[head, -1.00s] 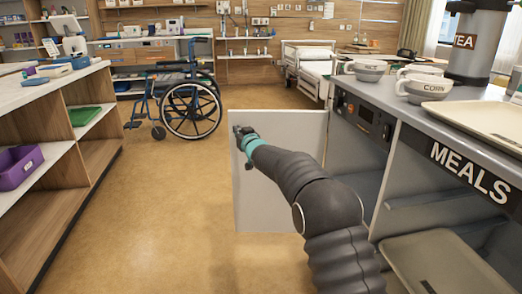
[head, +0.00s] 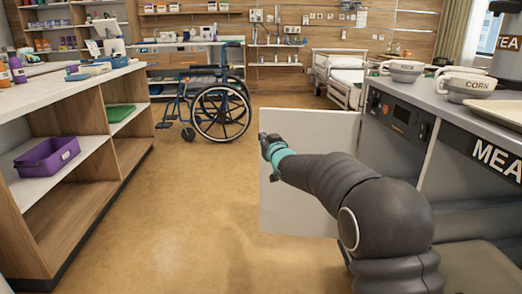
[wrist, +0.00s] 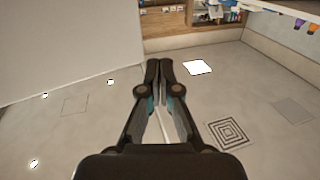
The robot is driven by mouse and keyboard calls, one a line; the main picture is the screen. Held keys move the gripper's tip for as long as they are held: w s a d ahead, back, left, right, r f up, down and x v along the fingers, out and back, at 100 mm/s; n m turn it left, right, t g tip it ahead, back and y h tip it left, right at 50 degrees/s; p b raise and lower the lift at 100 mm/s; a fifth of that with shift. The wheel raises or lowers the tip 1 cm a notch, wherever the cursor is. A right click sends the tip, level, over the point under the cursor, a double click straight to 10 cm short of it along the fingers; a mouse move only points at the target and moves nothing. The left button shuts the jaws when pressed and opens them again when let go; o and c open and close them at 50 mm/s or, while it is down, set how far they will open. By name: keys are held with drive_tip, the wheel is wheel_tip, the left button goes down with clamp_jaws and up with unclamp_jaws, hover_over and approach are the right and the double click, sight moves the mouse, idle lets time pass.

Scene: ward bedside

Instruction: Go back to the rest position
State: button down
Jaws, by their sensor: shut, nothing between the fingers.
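My gripper (head: 267,143) is at the end of my dark arm with a teal band, held out in front of the open white door panel of the meals trolley in the head view. In the wrist view my gripper (wrist: 160,66) shows its two black fingers together at the tips, with nothing between them. Behind the fingers the wrist view shows a grey surface with bright spots and a square ring pattern.
The meals trolley (head: 455,125) with bowls (head: 403,70) stands at the right, its white door (head: 335,205) open beside my arm. A shelf unit (head: 75,205) with a purple bin (head: 47,157) is at the left. A wheelchair (head: 215,100) stands ahead. The floor (head: 200,215) between is clear.

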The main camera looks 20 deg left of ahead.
drive_tip(key=shift+s+d, duration=0.25)
drive_tip(key=shift+s, duration=0.6)
drive_tip(key=shift+s+d, duration=0.2)
drive_tip(key=shift+s, duration=0.6)
drive_tip(key=shift+s+d, duration=0.25)
drive_tip(key=shift+s, duration=0.6)
